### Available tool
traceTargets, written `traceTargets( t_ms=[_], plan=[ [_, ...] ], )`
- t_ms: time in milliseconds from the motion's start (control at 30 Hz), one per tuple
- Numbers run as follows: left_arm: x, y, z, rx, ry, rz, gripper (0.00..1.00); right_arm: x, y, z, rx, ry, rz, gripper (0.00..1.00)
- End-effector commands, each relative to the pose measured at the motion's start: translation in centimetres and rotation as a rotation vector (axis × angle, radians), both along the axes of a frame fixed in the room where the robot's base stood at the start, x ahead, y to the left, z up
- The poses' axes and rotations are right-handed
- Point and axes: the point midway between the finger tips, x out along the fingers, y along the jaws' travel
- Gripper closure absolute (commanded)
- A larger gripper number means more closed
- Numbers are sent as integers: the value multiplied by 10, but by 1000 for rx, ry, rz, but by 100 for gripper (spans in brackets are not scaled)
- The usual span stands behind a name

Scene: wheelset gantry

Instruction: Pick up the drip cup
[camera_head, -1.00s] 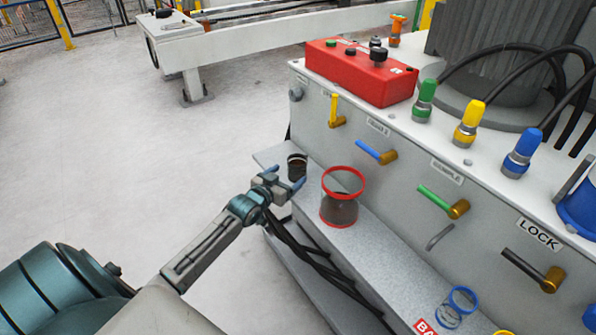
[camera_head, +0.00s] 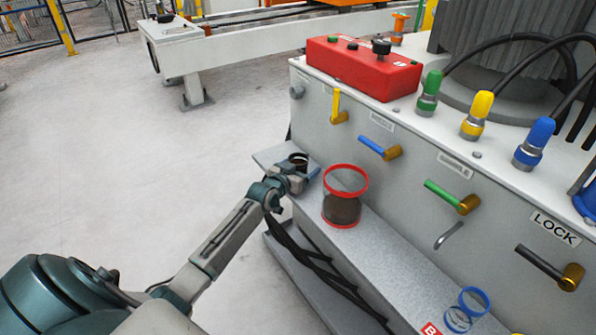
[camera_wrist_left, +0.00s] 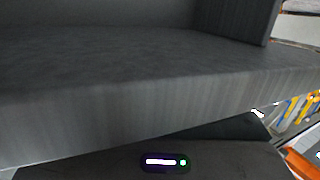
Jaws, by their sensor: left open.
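A small dark cup (camera_head: 298,159), which looks like the drip cup, stands upright on the far left end of the grey ledge (camera_head: 368,250) along the machine. My left gripper (camera_head: 302,178) is open just in front of the cup and hides its lower part. I cannot tell whether the cup is between the fingers or touching them. In the left wrist view a grey slab surface and its edge (camera_wrist_left: 160,110) fill most of the picture, and I cannot make out the cup there. My right gripper is not in view.
A clear red-rimmed container (camera_head: 342,207) with dark contents stands close to the right of my left gripper. The machine wall with coloured handles (camera_head: 378,148) rises behind. Dark hoses (camera_head: 318,265) hang below. The floor at left is clear.

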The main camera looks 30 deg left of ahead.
Motion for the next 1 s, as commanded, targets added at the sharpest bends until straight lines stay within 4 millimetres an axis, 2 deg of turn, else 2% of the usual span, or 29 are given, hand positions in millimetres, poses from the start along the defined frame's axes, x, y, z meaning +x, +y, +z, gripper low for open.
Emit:
traceTargets(
  t_ms=[133,400,633,733,1000],
  plan=[
    [0,0,0,0,0,0,19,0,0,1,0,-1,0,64],
    [0,0,0,0,0,0,71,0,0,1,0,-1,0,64],
    [0,0,2,1,-1,0,71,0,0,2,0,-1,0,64],
    [0,0,11,3,-2,0,71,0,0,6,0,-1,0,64],
    [0,0,68,4,-4,-1,71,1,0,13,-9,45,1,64]
  ],
)
